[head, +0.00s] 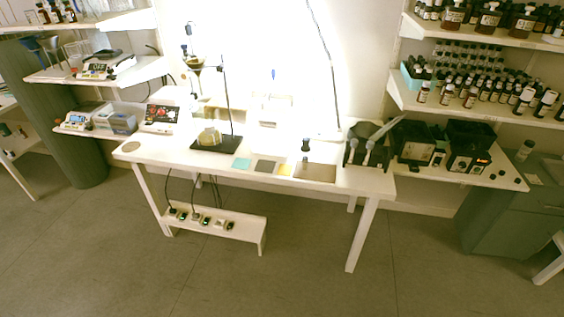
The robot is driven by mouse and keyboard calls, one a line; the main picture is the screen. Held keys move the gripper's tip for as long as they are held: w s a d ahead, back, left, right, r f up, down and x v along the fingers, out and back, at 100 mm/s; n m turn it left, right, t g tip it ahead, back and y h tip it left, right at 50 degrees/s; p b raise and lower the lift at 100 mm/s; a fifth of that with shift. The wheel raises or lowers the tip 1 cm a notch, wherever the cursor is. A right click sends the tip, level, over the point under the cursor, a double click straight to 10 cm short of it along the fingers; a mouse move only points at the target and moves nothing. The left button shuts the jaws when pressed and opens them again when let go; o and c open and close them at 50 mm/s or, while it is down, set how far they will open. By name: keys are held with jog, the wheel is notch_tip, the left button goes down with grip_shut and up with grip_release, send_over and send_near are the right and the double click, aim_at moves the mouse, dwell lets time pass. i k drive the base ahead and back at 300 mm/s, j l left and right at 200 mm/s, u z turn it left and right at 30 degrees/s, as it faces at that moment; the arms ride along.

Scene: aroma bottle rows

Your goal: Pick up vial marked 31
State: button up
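Rows of small dark bottles with white labels stand on the middle right shelf (486,112); one front bottle (447,95) is among them. More small vials (466,50) stand in rows behind them. The labels are too small to read, so I cannot tell which vial is marked 31. A small dark object (305,145), perhaps a bottle, stands alone toward the right of the white table (215,158). My gripper is not in view.
Large brown bottles (488,20) fill the top right shelf. Black devices (466,147) sit on the lower right shelf, beside a pipette stand (369,146). A dark metal stand (226,105) with glassware is on the table. The floor (205,280) in front is clear.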

aim_at(305, 160)
jog(key=i+j+z, duration=0.1)
jog(key=i+j, duration=0.15)
jog(key=j, duration=0.25)
jog(key=i+j, duration=0.2)
jog(key=j, duration=0.35)
jog(key=i+j+z, duration=0.15)
jog(key=j, duration=0.4)
jog(key=i+j, duration=0.25)
jog(key=j, duration=0.3)
jog(key=i+j+z, duration=0.15)
jog(key=j, duration=0.4)
jog(key=i+j+z, duration=0.1)
jog(key=j, duration=0.5)
jog(key=i+j, duration=0.2)
jog(key=j, duration=0.4)
jog(key=i+j+z, duration=0.15)
jog(key=j, duration=0.45)
jog(key=i, duration=0.4)
